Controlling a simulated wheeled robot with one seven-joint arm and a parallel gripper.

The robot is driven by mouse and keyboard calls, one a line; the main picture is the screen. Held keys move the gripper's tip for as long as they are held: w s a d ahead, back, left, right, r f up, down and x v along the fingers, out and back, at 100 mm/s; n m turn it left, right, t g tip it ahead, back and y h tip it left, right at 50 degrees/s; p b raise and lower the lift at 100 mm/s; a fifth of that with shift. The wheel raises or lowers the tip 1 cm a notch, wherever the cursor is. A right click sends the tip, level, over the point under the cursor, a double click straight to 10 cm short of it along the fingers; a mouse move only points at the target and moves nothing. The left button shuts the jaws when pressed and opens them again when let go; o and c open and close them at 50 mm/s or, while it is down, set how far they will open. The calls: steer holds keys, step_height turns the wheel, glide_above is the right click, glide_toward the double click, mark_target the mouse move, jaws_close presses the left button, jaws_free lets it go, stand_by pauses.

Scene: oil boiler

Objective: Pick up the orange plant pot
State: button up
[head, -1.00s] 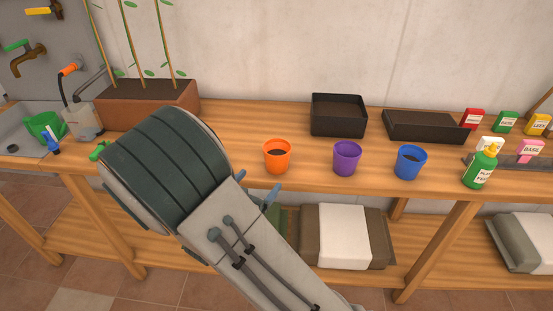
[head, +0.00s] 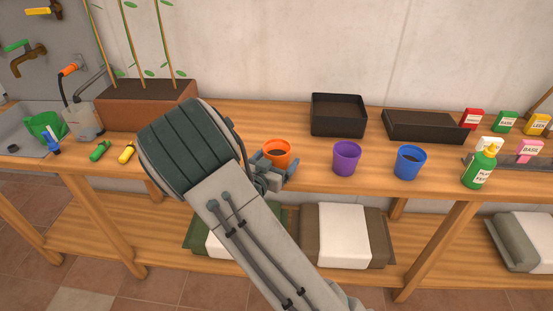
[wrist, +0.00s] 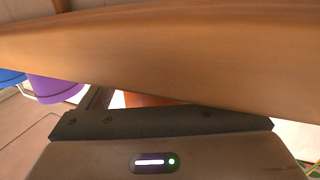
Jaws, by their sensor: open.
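The orange plant pot (head: 279,147), holding dark soil, stands upright near the front of the wooden bench. My gripper (head: 274,173) is open and directly in front of it in the head view, covering the pot's lower part. Whether the fingers touch or straddle the pot cannot be told. In the wrist view a small strip of the orange pot (wrist: 150,99) shows between the dark gripper body and the wooden bench board, which hides most of it.
A purple pot (head: 346,158) and a blue pot (head: 409,162) stand to the right on the bench (head: 315,178). A black tray (head: 338,115) is behind. A green bottle (head: 480,167) is farther right. Bags (head: 345,236) lie on the lower shelf.

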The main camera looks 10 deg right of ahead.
mark_target(282, 143)
steer(key=c, duration=1.2)
steer(key=shift+o, duration=0.2)
steer(key=shift+r, duration=0.15)
steer(key=shift+r, duration=0.65)
step_height(282, 143, up, 2)
steer(key=shift+r, duration=0.25)
steer(key=d+r, duration=0.7)
steer(key=d, duration=0.4)
steer(key=shift+d, duration=0.35)
